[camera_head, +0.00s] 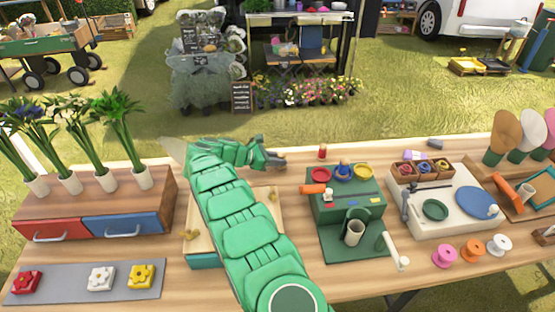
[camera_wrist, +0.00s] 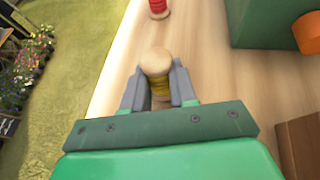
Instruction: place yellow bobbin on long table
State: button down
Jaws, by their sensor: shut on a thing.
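The yellow bobbin (camera_wrist: 157,66) has pale wooden ends and yellow thread. In the wrist view it is between the two grey fingers of my gripper (camera_wrist: 159,92), which are shut on it. In the head view my gripper (camera_head: 279,157) is at the far edge of the long table (camera_head: 297,268), and I cannot make out the bobbin there. The wrist view shows the bobbin over the table top (camera_wrist: 205,70), near its edge. I cannot tell whether it touches the wood.
A red bobbin (camera_head: 322,152) stands close to the right of my gripper. A green workstation (camera_head: 345,215) with coloured dishes stands further right. A wooden drawer box (camera_head: 95,205) is at left, and a tray (camera_head: 205,261) lies under my arm. Bare wood surrounds the red bobbin.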

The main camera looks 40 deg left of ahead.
jog(key=c, duration=0.9)
grip_release()
jog(key=shift+f, duration=0.1)
jog(key=shift+s+a+r, duration=0.1)
jog(key=shift+s+r, duration=0.1)
jog(key=shift+r, duration=0.05)
jog(key=v, duration=1.1)
jog(key=shift+s+a+r, duration=0.1)
jog(key=shift+s+a, duration=0.05)
jog(key=shift+a, duration=0.05)
